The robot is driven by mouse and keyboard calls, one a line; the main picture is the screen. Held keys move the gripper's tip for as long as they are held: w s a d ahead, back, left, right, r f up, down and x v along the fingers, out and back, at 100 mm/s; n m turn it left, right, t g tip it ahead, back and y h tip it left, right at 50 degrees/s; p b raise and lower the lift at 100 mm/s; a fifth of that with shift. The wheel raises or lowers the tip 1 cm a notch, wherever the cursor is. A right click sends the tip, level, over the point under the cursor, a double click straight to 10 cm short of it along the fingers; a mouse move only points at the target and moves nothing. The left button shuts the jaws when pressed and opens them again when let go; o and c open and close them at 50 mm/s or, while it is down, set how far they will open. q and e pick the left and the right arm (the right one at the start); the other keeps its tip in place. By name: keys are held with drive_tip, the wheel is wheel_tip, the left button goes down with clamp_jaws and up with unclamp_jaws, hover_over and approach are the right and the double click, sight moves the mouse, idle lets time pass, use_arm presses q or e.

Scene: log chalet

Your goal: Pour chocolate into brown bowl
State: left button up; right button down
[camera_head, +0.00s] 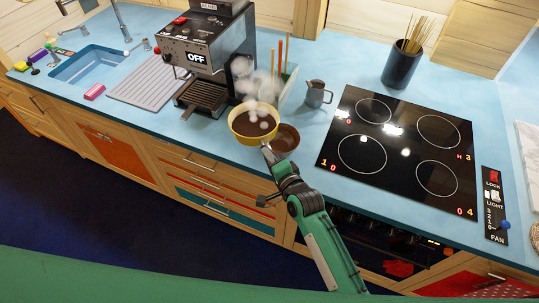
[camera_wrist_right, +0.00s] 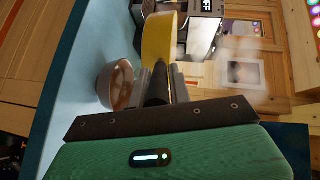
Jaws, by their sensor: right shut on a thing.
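A yellow pot (camera_head: 251,122) filled with dark brown, steaming chocolate (camera_head: 257,124) is in the middle of the head view, left of the brown bowl. My right gripper (camera_head: 268,151) is shut on the pot's handle, and the pot looks roughly level. The brown bowl (camera_head: 287,139) stands on the blue counter, its left side partly hidden by the pot. In the right wrist view, the yellow pot (camera_wrist_right: 158,40) is held higher off the counter than the brown bowl (camera_wrist_right: 122,88). My left gripper is not in view.
A coffee machine (camera_head: 207,45) and a grey drainboard (camera_head: 150,82) are behind and left. A small metal jug (camera_head: 317,95) stands right of the bowl. A black cooktop (camera_head: 395,150) lies further right. A container with sticks (camera_head: 287,80) stands behind the pot.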

drive_tip(key=shift+r, duration=0.25)
drive_tip(key=shift+f+m+b, duration=0.3)
drive_tip(key=shift+f+b, duration=0.45)
drive_tip(key=shift+f, duration=0.25)
drive_tip(key=w+d+r+m+t+y+b, duration=0.2)
drive_tip(key=d+m+b, duration=0.3)
drive_tip(key=m, duration=0.5)
drive_tip(key=shift+d+r+b, duration=0.3)
drive_tip(key=shift+r, duration=0.1)
idle(1.8)
drive_tip(key=shift+w, duration=0.1)
